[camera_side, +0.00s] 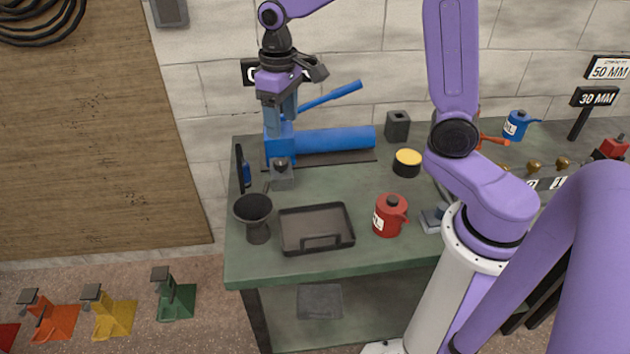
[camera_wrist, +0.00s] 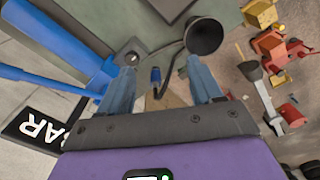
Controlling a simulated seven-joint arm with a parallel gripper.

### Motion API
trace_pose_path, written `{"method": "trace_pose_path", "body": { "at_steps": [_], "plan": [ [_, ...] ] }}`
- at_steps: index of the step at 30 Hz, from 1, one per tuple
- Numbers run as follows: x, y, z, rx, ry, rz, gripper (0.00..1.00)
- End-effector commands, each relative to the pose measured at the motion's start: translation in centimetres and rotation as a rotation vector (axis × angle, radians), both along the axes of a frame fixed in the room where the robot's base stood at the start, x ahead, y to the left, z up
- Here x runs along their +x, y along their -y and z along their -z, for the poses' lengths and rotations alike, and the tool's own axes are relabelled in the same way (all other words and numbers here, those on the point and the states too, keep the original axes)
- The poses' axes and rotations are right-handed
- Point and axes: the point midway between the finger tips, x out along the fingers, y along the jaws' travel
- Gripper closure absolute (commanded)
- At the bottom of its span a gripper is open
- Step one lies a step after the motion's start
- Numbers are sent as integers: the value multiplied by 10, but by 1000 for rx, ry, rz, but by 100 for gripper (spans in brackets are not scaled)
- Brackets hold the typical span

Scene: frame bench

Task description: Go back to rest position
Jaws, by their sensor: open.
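My gripper (camera_side: 281,118) is raised at the back left of the green bench (camera_side: 300,264), in front of the wall and over the left end of the blue press-like device (camera_side: 335,141). In the wrist view its two blue-grey fingers (camera_wrist: 160,82) stand apart with nothing held between them. A small blue item (camera_wrist: 155,75) shows in the gap, further off; I cannot tell exactly what it is. The side view hides the fingertips partly against the blue device.
A black funnel (camera_side: 254,215), a dark tray (camera_side: 317,229), a red can (camera_side: 389,215) and a yellow-topped tin (camera_side: 407,162) stand on the bench. A blue lever (camera_side: 332,96) rises right of my gripper. A partly hidden sign (camera_side: 249,72) is behind it. Coloured floor items (camera_side: 115,314) lie left.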

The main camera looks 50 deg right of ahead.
Motion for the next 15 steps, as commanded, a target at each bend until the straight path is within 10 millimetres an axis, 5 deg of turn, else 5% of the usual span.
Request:
{"method": "trace_pose_path", "body": {
  "at_steps": [15],
  "plan": [
    [-146, -27, -3, 6, 11, -477, 35]
  ]
}}
